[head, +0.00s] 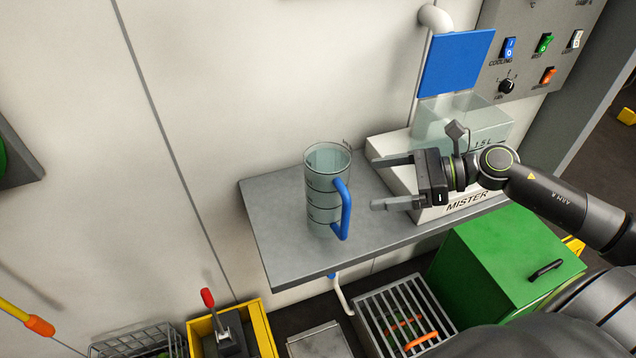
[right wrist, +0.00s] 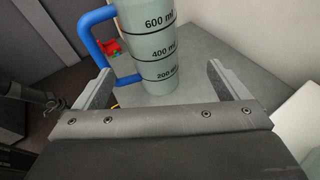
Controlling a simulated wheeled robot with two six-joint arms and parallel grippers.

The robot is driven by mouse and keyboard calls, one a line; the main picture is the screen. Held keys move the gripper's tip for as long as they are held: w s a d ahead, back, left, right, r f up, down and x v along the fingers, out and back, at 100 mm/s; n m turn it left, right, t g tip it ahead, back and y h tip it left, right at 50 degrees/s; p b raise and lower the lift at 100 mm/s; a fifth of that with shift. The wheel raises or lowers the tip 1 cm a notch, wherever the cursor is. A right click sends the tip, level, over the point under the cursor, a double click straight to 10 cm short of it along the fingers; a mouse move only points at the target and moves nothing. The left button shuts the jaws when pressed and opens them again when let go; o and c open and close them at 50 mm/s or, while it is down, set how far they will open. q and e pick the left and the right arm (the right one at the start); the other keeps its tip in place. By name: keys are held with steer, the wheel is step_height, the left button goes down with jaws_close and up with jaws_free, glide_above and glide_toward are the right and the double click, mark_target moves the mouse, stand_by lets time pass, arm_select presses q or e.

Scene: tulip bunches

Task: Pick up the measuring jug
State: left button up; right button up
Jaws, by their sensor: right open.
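The measuring jug (head: 320,190) is a clear, upright cylinder with dark level marks and a blue handle (head: 345,208). It stands on a grey shelf (head: 278,238). In the head view its handle is on the right side, towards my right gripper (head: 384,182). That gripper is open and empty, to the right of the jug and apart from it, with its fingers pointing at it. In the right wrist view the jug (right wrist: 150,50) stands ahead, beyond the fingertips (right wrist: 160,75), with its handle on the left. My left gripper is not in view.
A white box labelled MISTER (head: 468,203) with a clear tank (head: 462,125) stands right behind my right gripper. A wall rises behind the shelf. Below are a green box (head: 510,260), a metal grate (head: 405,310) and a yellow bin (head: 262,325). The shelf's left end is clear.

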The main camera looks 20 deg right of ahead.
mark_target(329, 196)
steer(key=shift+n+g, duration=0.5)
steer(key=shift+n, duration=0.1)
steer(key=shift+f+p+x, duration=0.15)
steer(key=shift+p+x, duration=0.3)
steer(key=shift+x, duration=2.05)
steer(key=shift+f+p+x, duration=0.15)
steer(key=shift+p+x, duration=0.3)
steer(key=shift+x, duration=2.1)
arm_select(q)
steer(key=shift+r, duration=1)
arm_select(e)
steer(key=shift+w+a+f, duration=0.15)
steer(key=shift+a+f, duration=0.2)
steer(key=shift+a, duration=0.15)
steer(key=shift+r, duration=0.1)
steer(key=c, duration=1.7)
